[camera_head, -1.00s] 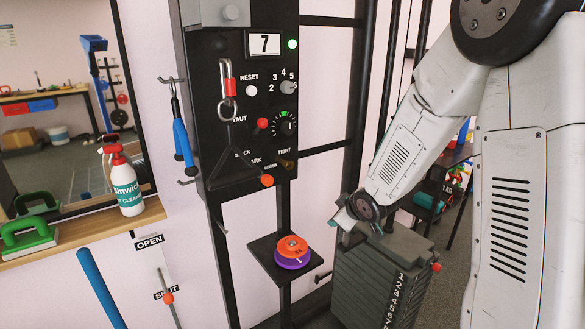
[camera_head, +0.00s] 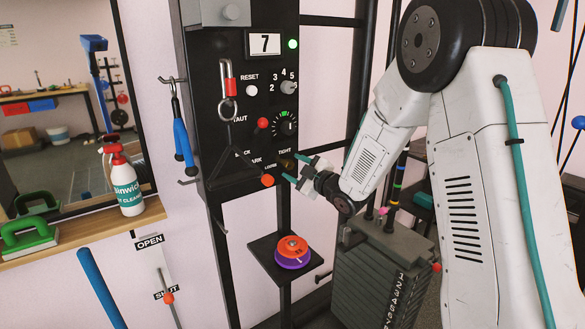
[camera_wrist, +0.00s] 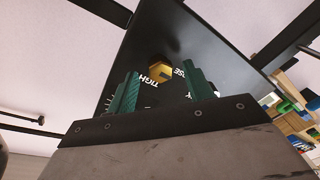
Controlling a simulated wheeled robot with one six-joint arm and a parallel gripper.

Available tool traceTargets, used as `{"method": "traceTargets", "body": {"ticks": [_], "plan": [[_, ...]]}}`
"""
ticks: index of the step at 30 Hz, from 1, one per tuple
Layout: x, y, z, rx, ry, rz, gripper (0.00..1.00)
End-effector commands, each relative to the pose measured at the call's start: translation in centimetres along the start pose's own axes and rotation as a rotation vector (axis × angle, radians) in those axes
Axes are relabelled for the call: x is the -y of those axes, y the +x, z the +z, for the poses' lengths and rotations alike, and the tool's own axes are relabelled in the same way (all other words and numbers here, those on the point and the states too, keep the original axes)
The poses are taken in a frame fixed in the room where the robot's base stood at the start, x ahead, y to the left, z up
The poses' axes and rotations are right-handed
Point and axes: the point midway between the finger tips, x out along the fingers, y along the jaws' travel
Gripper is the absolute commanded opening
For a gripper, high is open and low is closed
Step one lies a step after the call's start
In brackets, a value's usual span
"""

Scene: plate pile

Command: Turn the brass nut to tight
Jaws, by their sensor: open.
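The brass nut (camera_head: 287,163) sits low on the black panel, between the TIGHT and LOOSE labels. It is small and dark in the head view. In the wrist view the nut (camera_wrist: 160,72) is a golden hexagon with the lettering around it. My gripper (camera_head: 292,168) is open, its two teal fingers pointing at the panel just in front of the nut. In the wrist view my gripper (camera_wrist: 160,78) has one finger on each side of the nut in the picture. Nothing is between the fingers, and whether the tips reach around the nut I cannot tell.
The orange-tipped lever (camera_head: 267,180) is close to the left of my fingers. A red knob (camera_head: 263,123) and a dial (camera_head: 286,123) are above. Below, a small shelf (camera_head: 262,249) holds an orange and purple disc (camera_head: 292,252). A grey weight stack (camera_head: 375,285) stands under my arm.

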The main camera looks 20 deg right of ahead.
Motion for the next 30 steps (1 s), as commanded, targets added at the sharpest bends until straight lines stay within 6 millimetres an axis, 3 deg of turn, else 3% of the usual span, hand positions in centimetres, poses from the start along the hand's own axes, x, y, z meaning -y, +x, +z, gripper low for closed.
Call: {"method": "traceTargets", "body": {"ticks": [4,12,13,18,30], "plan": [[0.05,1.18,0.06,0.002,0.001,0.000,0.52],[0.04,1.39,0.03,0.002,0.001,0.000,0.52],[0.04,1.39,0.03,0.002,0.001,0.000,0.49],[0.05,1.38,0.03,0.002,0.001,-0.001,0.07],[0.12,1.35,0.06,-0.002,0.060,0.003,0.08]]}}
